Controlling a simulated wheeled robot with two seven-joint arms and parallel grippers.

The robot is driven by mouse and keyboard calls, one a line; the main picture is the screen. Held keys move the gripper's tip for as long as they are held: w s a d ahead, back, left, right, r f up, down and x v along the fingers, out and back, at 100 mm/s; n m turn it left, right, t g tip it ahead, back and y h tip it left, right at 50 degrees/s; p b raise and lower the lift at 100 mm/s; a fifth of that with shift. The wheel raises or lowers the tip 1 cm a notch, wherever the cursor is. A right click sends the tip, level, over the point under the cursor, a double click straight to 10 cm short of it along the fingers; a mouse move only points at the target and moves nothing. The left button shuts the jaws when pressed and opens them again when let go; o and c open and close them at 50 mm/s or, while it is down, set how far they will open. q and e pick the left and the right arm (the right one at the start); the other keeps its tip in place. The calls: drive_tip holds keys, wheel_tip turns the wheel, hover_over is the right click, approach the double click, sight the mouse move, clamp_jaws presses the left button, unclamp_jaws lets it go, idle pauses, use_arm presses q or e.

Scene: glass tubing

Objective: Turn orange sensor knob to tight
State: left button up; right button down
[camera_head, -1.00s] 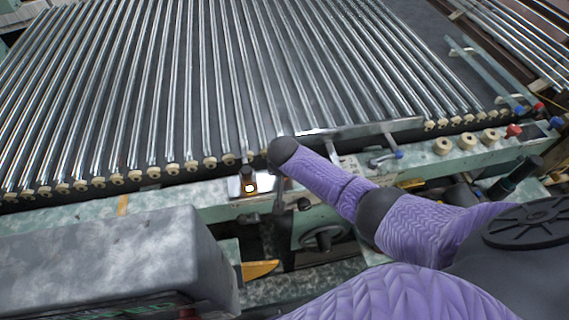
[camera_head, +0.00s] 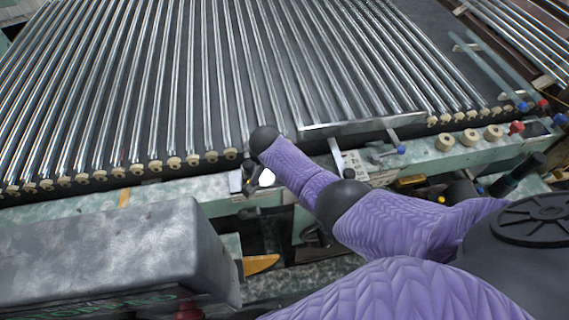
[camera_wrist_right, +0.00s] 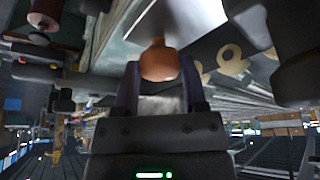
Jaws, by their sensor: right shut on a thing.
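The orange sensor knob (camera_wrist_right: 160,62) shows in the right wrist view as a rounded orange-brown piece under a pale plate. My right gripper (camera_wrist_right: 160,80) is shut on the knob, with one dark finger on each side of it. In the head view, my right gripper (camera_head: 250,182) is small and partly hidden at the end of my purple arm, beside the green machine rail. The knob cannot be made out there. The knob's turn position cannot be read. My left gripper is not in view.
A bed of long glass tubes (camera_head: 205,80) with beige end caps fills the back. A green rail (camera_head: 90,215) runs along its front edge. A grey box (camera_head: 110,255) stands at the front left.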

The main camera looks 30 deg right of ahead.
idle(0.4)
drive_tip(key=shift+c, duration=0.7)
unclamp_jaws()
drive_tip(key=shift+r, duration=0.1)
drive_tip(key=p+v, duration=0.5)
drive_tip(key=v, duration=0.4)
drive_tip(key=shift+a+r, duration=0.2)
drive_tip(key=shift+r, duration=0.15)
